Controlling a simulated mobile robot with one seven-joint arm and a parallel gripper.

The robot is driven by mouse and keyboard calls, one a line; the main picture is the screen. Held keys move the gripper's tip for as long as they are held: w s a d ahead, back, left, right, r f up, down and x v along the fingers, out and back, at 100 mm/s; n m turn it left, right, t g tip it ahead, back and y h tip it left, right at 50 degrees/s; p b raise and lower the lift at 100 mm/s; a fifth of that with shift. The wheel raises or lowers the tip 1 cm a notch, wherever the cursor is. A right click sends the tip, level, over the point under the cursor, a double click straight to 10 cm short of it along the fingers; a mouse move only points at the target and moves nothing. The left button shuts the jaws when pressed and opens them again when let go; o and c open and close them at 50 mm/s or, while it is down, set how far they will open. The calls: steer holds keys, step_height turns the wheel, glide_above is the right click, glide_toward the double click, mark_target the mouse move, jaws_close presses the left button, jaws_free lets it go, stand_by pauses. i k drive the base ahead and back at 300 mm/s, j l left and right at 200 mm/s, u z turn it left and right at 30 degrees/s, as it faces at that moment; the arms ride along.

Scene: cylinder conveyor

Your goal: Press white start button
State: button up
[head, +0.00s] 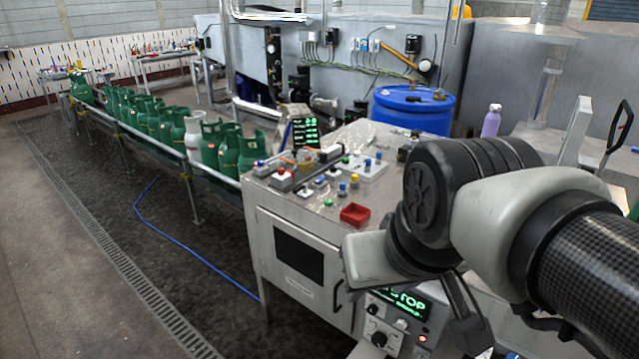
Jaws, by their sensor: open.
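A control console (300,215) stands in the middle of the head view, its top carrying several small coloured buttons and switches. A small white piece (305,192) is among them, but I cannot tell whether it is the start button. A lower panel (378,322) at the bottom has a green-lit display reading "TOP", a black knob and small pale controls, partly hidden by my arm. My gripper (466,318) is partly visible at the lower right, pointing down, dark and open. It is right of the lower panel, and its contact with anything cannot be seen.
A red tray (355,214) sits on the console's front edge. Green gas cylinders and one white cylinder (193,135) line the conveyor (150,140) at left. A blue barrel (412,112) and purple bottle (491,122) stand behind. A blue hose (190,246) lies on the otherwise open floor.

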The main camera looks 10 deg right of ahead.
mark_target(401, 325)
steer(key=z, duration=0.75)
steer(key=k+l+u, duration=0.15)
steer(key=k+j+z, duration=0.1)
steer(key=z, duration=0.35)
steer(key=k+z, duration=0.4)
steer(key=i+l, duration=0.05)
steer(key=i, duration=0.1)
